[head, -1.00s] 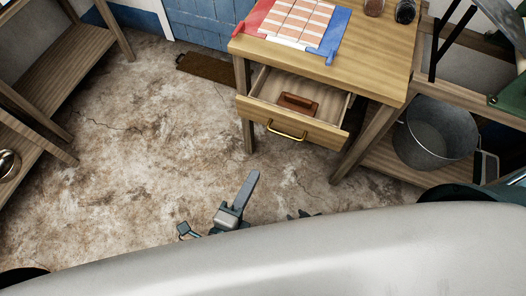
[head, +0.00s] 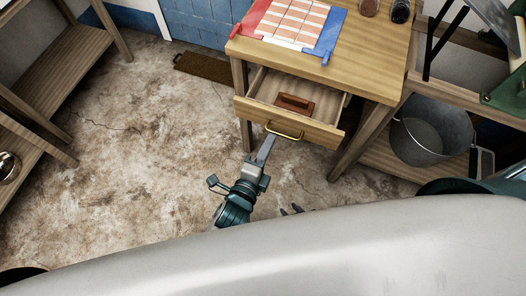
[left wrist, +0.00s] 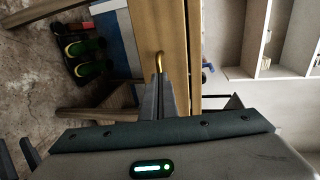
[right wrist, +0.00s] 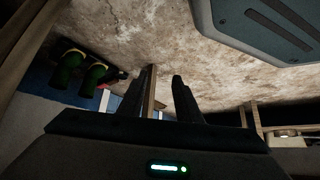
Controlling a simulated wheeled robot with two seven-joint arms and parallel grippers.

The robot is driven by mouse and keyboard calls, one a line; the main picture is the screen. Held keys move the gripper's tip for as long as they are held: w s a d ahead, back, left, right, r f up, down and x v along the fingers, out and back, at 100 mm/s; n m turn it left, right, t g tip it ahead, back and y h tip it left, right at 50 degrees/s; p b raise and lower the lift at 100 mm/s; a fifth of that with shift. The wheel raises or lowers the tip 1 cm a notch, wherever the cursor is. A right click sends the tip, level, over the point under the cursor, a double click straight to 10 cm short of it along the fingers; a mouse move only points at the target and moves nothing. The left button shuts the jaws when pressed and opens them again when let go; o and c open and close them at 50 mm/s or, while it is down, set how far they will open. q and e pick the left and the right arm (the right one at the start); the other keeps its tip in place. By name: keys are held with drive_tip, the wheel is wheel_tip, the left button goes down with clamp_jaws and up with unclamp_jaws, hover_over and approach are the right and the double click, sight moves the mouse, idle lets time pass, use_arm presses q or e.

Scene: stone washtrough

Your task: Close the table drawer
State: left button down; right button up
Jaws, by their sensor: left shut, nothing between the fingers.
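The wooden table (head: 372,62) has its drawer (head: 325,132) pulled open, with a brown block-like item (head: 294,103) lying inside. A brass bar handle (head: 285,135) is on the drawer front, and it also shows in the left wrist view (left wrist: 158,61). My left gripper (head: 267,142) is shut and empty, its fingertips just in front of the drawer front, close to the handle's left end. I cannot tell whether they touch. My right gripper (right wrist: 160,88) is open, its two fingers apart; in the head view only its dark tips show, low beside my body.
A metal bucket (head: 432,135) sits on a shelf at right.

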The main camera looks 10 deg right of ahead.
use_arm(q)
drive_tip(key=shift+w+d+f, duration=0.1)
drive_tip(key=shift+w+d, duration=0.1)
drive_tip(key=shift+w, duration=0.15)
use_arm(e)
drive_tip(key=shift+w+a+r, duration=0.15)
drive_tip(key=shift+a, duration=0.15)
